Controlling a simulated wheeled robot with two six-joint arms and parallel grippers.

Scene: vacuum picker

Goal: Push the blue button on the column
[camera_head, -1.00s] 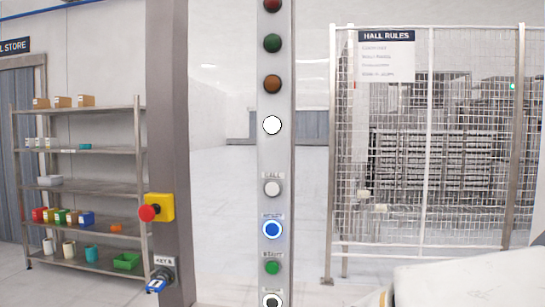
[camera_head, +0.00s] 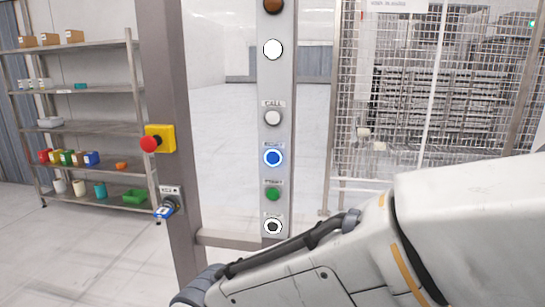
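The blue button (camera_head: 273,157) sits on the pale upright column (camera_head: 272,90) in the middle of the head view. It is round with a light ring and a small label above it. A white button (camera_head: 273,118) is above it and a green button (camera_head: 272,194) is below it. Nothing covers the blue button. A white arm of mine reaches in from the lower right across the bottom of the picture. Its gripper is not visible. My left gripper is not in view either.
A red emergency button on a yellow box (camera_head: 160,138) and a key switch (camera_head: 167,205) are on the grey post (camera_head: 172,90) to the left. A shelf (camera_head: 85,128) with bins stands further left. A mesh fence (camera_head: 400,60) is on the right.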

